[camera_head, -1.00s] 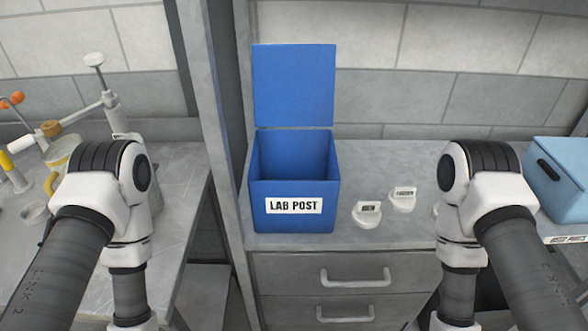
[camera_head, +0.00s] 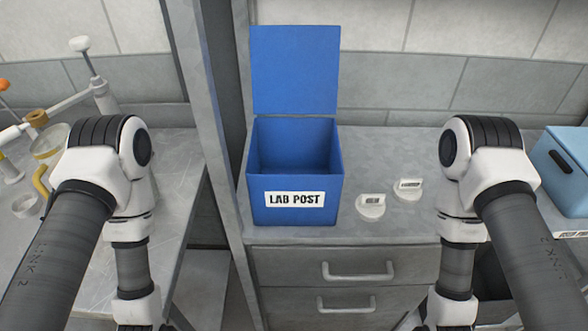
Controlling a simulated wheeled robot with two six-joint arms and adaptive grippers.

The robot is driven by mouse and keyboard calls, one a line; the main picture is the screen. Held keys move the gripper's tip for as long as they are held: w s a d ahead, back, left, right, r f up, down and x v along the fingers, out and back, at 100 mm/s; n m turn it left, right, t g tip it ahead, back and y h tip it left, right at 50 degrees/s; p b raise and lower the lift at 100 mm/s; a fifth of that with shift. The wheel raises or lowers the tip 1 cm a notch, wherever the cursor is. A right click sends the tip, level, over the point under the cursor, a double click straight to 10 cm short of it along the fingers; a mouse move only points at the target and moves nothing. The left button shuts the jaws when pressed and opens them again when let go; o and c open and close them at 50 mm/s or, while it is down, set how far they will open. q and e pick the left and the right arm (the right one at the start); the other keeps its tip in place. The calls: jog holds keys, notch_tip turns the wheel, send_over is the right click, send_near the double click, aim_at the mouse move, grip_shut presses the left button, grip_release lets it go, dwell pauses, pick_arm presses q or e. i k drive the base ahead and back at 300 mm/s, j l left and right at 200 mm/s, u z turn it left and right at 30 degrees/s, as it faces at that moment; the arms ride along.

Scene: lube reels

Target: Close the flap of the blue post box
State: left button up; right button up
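The blue post box (camera_head: 262,206), labelled LAB POST, stands on the grey cabinet top in the middle of the head view. Its flap (camera_head: 295,72) stands upright at the back edge, so the box is open at the top. The inside looks empty as far as I can see. Both my arms come in from the lower left and lower right, with their links on either side of the box and apart from it. Neither gripper shows in the frame.
Two white labelled pieces (camera_head: 371,206) and (camera_head: 408,189) sit on the counter (camera_head: 375,150) right of the box. A light-blue box (camera_head: 565,170) stands at the far right. A grey post (camera_head: 205,110) rises close left of the post box. Lab equipment (camera_head: 75,105) stands on the left bench.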

aim_at(295, 69)
jog(key=k+j+z, duration=0.25)
jog(key=k, duration=0.45)
jog(key=k+j+z, duration=0.1)
jog(key=z, duration=0.2)
jog(key=k+l, duration=0.05)
jog(key=k, duration=0.05)
